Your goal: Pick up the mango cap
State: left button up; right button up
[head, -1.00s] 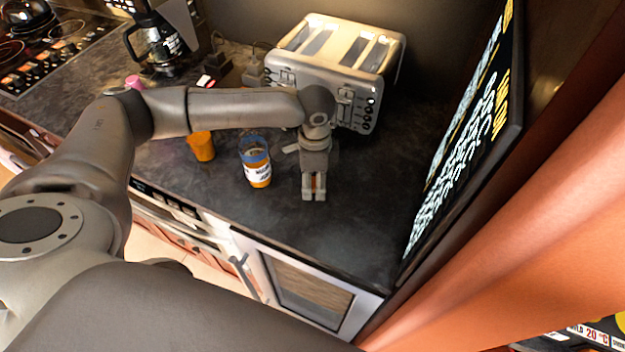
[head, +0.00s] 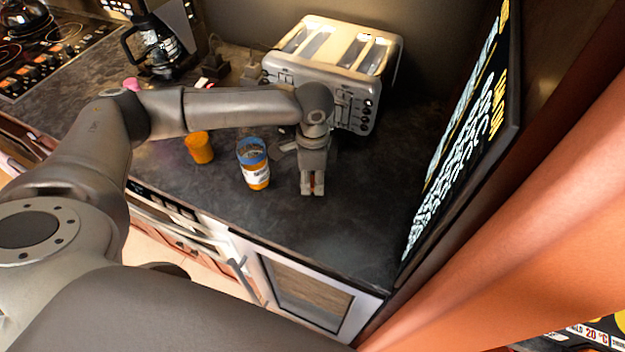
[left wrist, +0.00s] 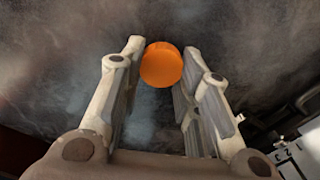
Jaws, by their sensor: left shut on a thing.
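The mango cap (left wrist: 161,64) is a round orange disc between the two fingertips in the left wrist view. My left gripper (left wrist: 164,52) is shut on it, with a finger at each side. In the head view my left gripper (head: 312,191) points down over the dark counter in front of the toaster. A little orange-red shows between its fingers there, but the cap is mostly hidden. A jar (head: 257,172) with a blue top and a white label stands on the counter just left of the gripper. My right gripper is not in view.
A silver toaster (head: 318,68) stands behind the gripper. An orange cup (head: 199,148) is left of the jar. A coffee maker (head: 158,48) is at the back left. A dark panel with writing (head: 465,140) borders the right side. The counter's front right (head: 340,235) is clear.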

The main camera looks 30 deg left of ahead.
pick_arm(q)
jog(key=s+d+r+b, duration=0.2)
jog(key=s+r, duration=1)
jog(key=s, duration=0.2)
jog(key=shift+b, duration=0.4)
jog(key=shift+c, duration=0.7)
